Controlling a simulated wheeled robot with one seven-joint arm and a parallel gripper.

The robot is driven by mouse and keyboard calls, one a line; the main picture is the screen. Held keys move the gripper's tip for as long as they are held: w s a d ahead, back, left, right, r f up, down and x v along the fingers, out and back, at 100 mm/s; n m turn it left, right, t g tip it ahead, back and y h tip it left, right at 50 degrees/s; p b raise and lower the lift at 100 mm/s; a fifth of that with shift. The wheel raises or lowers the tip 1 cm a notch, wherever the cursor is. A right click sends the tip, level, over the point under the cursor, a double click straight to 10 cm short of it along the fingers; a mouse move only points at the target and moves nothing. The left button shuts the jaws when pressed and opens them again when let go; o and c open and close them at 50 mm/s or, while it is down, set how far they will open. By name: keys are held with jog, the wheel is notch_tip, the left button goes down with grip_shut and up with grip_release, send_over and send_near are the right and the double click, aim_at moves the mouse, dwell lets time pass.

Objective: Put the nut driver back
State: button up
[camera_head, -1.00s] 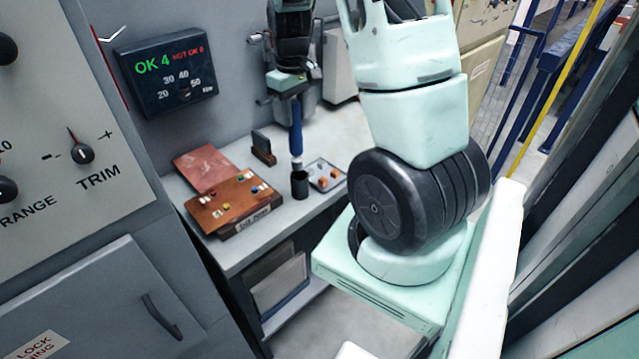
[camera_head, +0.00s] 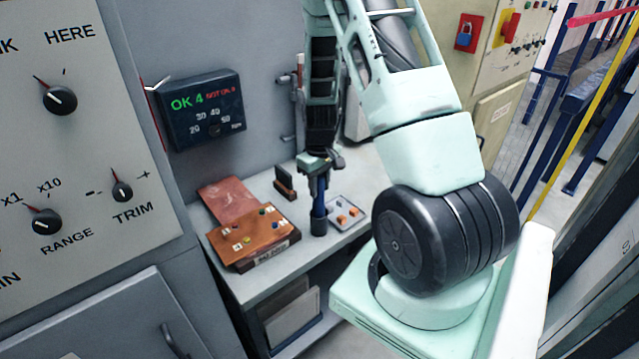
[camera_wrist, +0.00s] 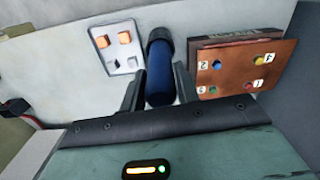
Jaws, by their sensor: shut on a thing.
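The nut driver (camera_head: 318,198) has a blue handle and hangs upright from my gripper (camera_head: 319,177). Its lower end is inside the dark cup-shaped holder (camera_head: 318,226) on the bench, and the shaft is hidden. In the wrist view the blue handle of the nut driver (camera_wrist: 160,82) lies between the two dark fingers of my gripper (camera_wrist: 158,88). The dark rim of the holder (camera_wrist: 159,36) shows at the far end of the handle.
A copper-brown board (camera_head: 253,238) with coloured pieces lies left of the holder. A small tray (camera_head: 347,211) with orange pieces lies close on its right. A dark upright stand (camera_head: 285,182) is behind, and a display box (camera_head: 202,108) hangs on the wall.

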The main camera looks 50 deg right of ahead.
jog(key=shift+f, duration=0.15)
jog(key=o, duration=1.1)
